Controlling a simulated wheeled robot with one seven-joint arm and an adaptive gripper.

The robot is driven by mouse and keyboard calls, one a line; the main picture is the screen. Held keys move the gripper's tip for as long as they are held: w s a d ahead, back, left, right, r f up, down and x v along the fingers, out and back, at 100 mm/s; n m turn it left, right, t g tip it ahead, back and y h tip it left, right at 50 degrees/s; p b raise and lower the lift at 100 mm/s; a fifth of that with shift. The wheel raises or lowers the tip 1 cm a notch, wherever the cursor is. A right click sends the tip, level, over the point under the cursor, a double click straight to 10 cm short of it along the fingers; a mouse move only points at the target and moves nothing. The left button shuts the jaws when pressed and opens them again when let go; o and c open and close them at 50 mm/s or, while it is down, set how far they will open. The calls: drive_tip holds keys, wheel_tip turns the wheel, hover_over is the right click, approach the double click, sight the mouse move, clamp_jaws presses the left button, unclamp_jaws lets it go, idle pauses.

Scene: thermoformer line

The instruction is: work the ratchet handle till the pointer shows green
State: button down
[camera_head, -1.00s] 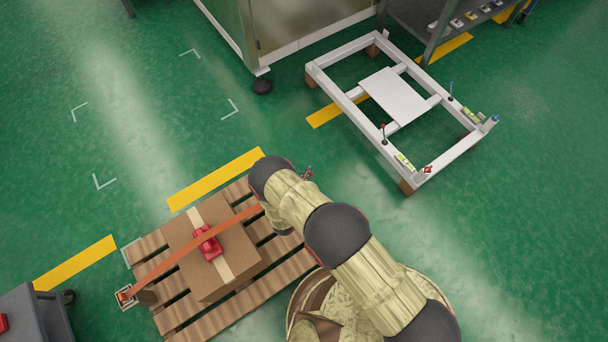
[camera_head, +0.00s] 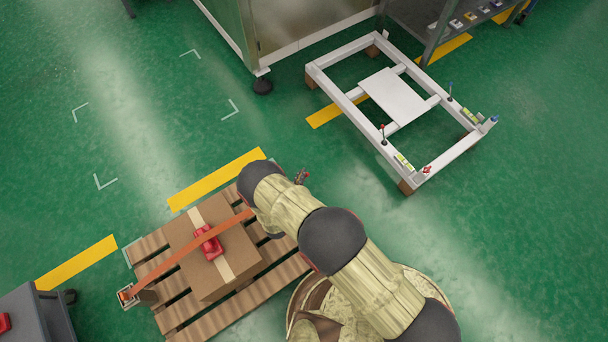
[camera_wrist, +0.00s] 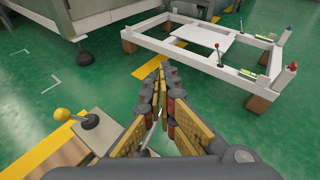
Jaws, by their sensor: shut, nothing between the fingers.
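A lever with a yellow ball knob (camera_wrist: 62,114) stands on a grey plate (camera_wrist: 108,128) at the lower left of the wrist view, beside the pallet. My arm hides this spot in the head view. My gripper (camera_wrist: 163,70) is shut and empty, to the right of the yellow knob and apart from it. Its tips show small beyond my arm in the head view (camera_head: 303,175). An orange strap (camera_head: 180,262) runs over the cardboard box (camera_head: 188,238) and under my arm. I cannot make out a pointer or a green mark.
The wooden pallet (camera_head: 172,318) bears the box, with a red object (camera_head: 208,243) on it. A white frame (camera_head: 340,92) with small levers stands on blocks at the upper right. A machine cabinet (camera_head: 300,25) is at the back. The green floor between is clear.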

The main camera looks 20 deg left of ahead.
drive_tip(key=shift+s+a+r, duration=0.45)
drive_tip(key=shift+s+r, duration=0.15)
drive_tip(key=shift+r, duration=0.05)
drive_tip(key=shift+s+a+p, duration=0.1)
drive_tip(key=shift+p, duration=0.2)
drive_tip(key=s+a+r, duration=0.1)
drive_tip(key=s+a+r+p, duration=0.1)
drive_tip(key=r, duration=0.1)
drive_tip(key=shift+s+a, duration=0.15)
drive_tip(key=shift+s, duration=0.25)
idle(0.7)
